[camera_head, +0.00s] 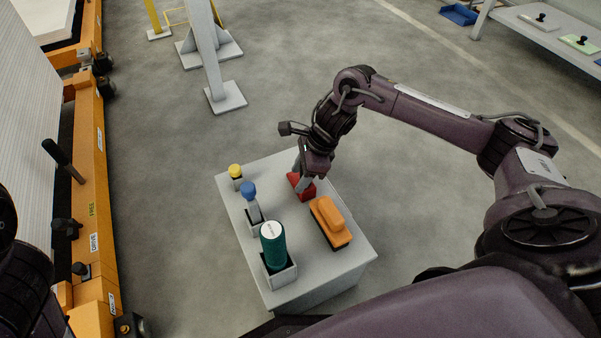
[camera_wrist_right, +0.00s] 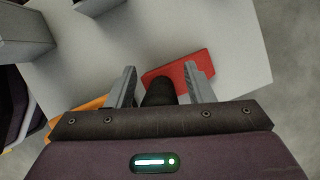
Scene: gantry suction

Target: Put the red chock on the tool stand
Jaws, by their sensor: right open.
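The red chock (camera_head: 306,190) sits on the grey top of the tool stand (camera_head: 330,265), near its far right edge. My right gripper (camera_head: 300,178) is directly over the chock, pointing down, and hides part of it. In the right wrist view the chock (camera_wrist_right: 185,69) is a red block with a dark round grip (camera_wrist_right: 158,92). The open fingers of my right gripper (camera_wrist_right: 159,70) are on either side of the dark grip; I cannot tell whether they touch it. My left gripper is out of view.
The stand also holds an orange block-shaped tool (camera_head: 328,220), a teal cylinder (camera_head: 273,243), a blue-topped tool (camera_head: 249,192) and a yellow-topped one (camera_head: 235,171). An orange frame (camera_head: 96,200) stands at left. A bench (camera_head: 560,35) is at far right. Open floor lies between.

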